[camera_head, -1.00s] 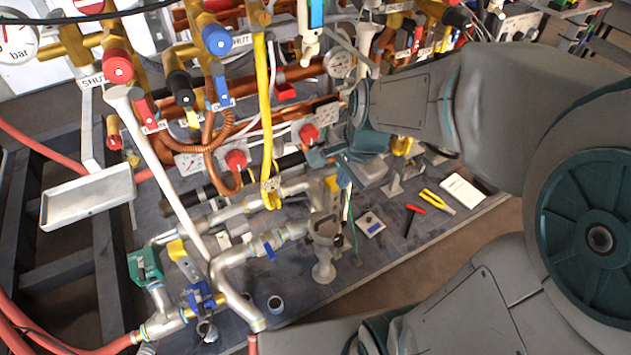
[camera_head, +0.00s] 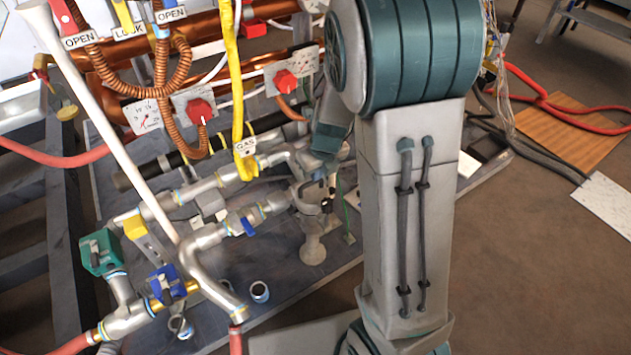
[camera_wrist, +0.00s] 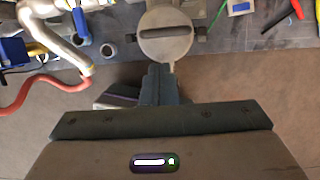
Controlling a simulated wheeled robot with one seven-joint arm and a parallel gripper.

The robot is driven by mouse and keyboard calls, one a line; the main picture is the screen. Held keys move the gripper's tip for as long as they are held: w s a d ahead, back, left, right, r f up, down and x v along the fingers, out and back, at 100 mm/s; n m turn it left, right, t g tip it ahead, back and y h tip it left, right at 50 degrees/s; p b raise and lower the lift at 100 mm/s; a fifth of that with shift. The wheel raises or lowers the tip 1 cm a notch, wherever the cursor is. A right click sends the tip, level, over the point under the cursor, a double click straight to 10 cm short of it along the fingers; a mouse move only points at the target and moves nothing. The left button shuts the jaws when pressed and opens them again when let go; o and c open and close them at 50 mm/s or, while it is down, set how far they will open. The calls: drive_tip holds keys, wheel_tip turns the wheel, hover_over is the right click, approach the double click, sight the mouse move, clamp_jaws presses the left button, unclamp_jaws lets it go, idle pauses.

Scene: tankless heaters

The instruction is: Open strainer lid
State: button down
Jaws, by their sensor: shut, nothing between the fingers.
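The strainer is a grey metal fitting on the pipe run; its lower body (camera_head: 312,248) shows in the head view, while its upper part is partly covered by my wrist. In the wrist view its round grey lid (camera_wrist: 165,42) fills the top centre, with a raised bar in a slot across it. The lid looks seated on the fitting. My gripper (camera_wrist: 160,70) is shut and empty, its fingertips at the lid's near edge in the picture. I cannot tell whether they touch it. In the head view my fingers are hard to make out.
Steel pipes with a green valve (camera_head: 100,252) and blue valve (camera_head: 168,285) lie left of the strainer. A yellow hose (camera_head: 237,110) and red knobs (camera_head: 285,82) are close above. A small open cup (camera_head: 260,292) stands on the bench. Brown floor is open at the right.

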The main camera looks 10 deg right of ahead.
sight(311, 196)
drive_tip(key=b+x, duration=0.4)
drive_tip(key=x, duration=0.4)
drive_tip(key=shift+f, duration=0.3)
drive_tip(key=shift+d+r, duration=0.1)
drive_tip(key=shift+r, duration=0.05)
drive_tip(key=shift+w+r+p, duration=0.1)
drive_tip(key=shift+r+p, duration=0.05)
drive_tip(key=shift+p, duration=0.3)
drive_tip(key=shift+g+p, duration=0.3)
drive_tip(key=shift+p, duration=0.1)
drive_tip(key=shift+w, duration=0.1)
drive_tip(key=shift+p, duration=0.35)
